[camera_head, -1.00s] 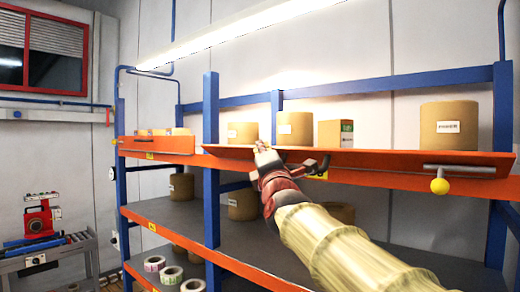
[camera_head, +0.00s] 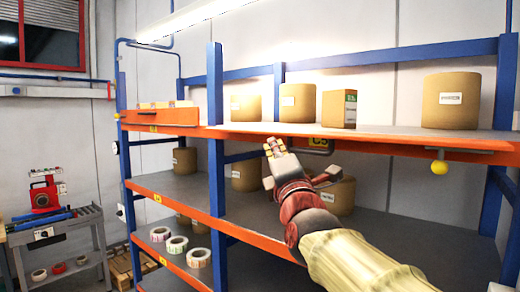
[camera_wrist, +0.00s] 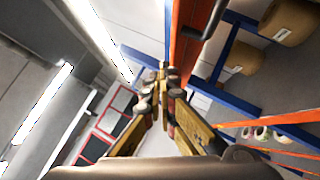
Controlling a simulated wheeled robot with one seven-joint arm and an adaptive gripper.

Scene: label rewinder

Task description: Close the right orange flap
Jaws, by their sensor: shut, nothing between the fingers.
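The right orange flap (camera_head: 400,138) runs along the front of the upper shelf on the right. It shows as a thin, nearly edge-on strip, with the shelf surface and boxes open to view above it. Its exact tilt is hard to tell. My gripper (camera_head: 273,146) is shut and empty, just below the left part of the flap in the head view. In the wrist view the fingertips (camera_wrist: 162,72) meet beside a long orange strip (camera_wrist: 185,45) with a dark handle (camera_wrist: 212,18). I cannot tell whether they touch it.
The left orange flap (camera_head: 158,117) stands upright. Cardboard drums and boxes (camera_head: 452,100) stand on the upper shelf behind the right flap. A blue upright (camera_head: 215,140) stands left of my gripper. Label rolls (camera_head: 176,245) lie on a lower shelf.

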